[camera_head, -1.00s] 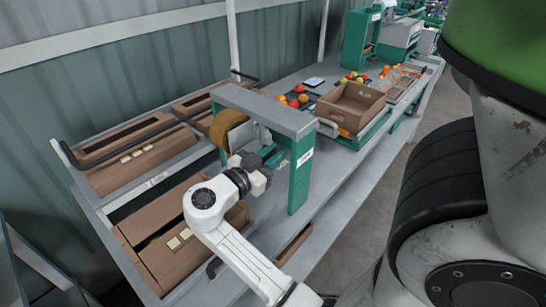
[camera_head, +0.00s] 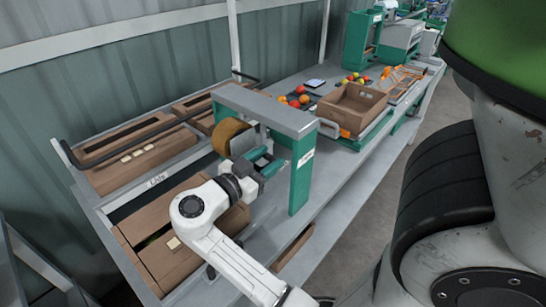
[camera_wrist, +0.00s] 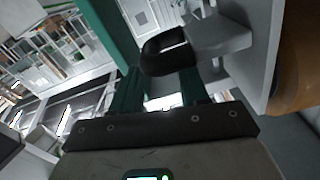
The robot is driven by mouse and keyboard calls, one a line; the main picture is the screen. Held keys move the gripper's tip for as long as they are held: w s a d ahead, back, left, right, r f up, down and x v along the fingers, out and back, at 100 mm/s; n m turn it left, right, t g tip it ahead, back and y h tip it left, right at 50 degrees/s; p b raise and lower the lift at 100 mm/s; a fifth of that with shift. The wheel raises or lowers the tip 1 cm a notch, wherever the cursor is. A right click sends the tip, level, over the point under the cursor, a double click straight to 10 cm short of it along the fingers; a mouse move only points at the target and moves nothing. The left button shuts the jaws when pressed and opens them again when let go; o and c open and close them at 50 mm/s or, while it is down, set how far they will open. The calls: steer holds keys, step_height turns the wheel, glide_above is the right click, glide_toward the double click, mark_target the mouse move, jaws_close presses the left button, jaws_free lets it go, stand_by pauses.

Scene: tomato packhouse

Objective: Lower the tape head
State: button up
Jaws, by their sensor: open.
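The tape head hangs under a grey crossbar (camera_head: 262,108) on a green post (camera_head: 301,175). Its brown tape roll (camera_head: 229,137) sits beside a grey plate, and the roll also shows at the right edge of the wrist view (camera_wrist: 298,62). My gripper (camera_head: 264,160) is below the crossbar, close to the roll and plate. In the wrist view, its two green fingers (camera_wrist: 160,82) stand apart. A black handle (camera_wrist: 165,50) on a grey block (camera_wrist: 221,37) lies just at the fingertips. I cannot tell whether the fingers touch it.
A brown carton (camera_head: 168,262) lies on the bench below my arm. Flat cartons (camera_head: 130,155) lie on the rear shelf. An open brown box (camera_head: 352,105) and loose tomatoes (camera_head: 293,102) are beyond the post, which stands close on the gripper's right.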

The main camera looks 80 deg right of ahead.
steer(key=b+v, duration=0.1)
steer(key=v, duration=0.7)
steer(key=shift+b, duration=0.4)
